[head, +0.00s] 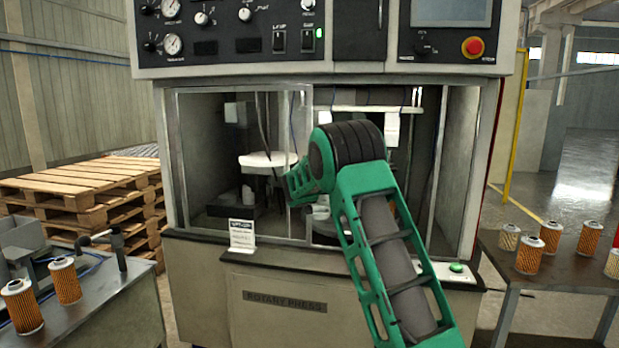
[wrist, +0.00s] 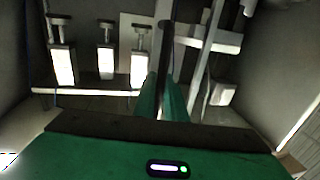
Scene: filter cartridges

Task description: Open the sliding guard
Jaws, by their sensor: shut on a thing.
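The sliding guard (head: 243,90) is a clear panel in a thin grey frame on the press front. It stands over the left part of the opening, and the right part shows no panel that I can make out. My gripper (head: 297,192) is at the guard's right edge, partly hidden by my green arm. In the wrist view my gripper (wrist: 163,98) has its two green fingers close together around a dark upright bar (wrist: 165,40), which looks like the guard's handle. The head view does not show the grip clearly.
The rotary press (head: 285,303) has a front ledge with a white sign (head: 241,235) and a green button (head: 456,267). Filter cartridges (head: 528,255) stand on the right table (head: 500,272) and the left bench (head: 120,290). Wooden pallets (head: 85,185) are stacked at left.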

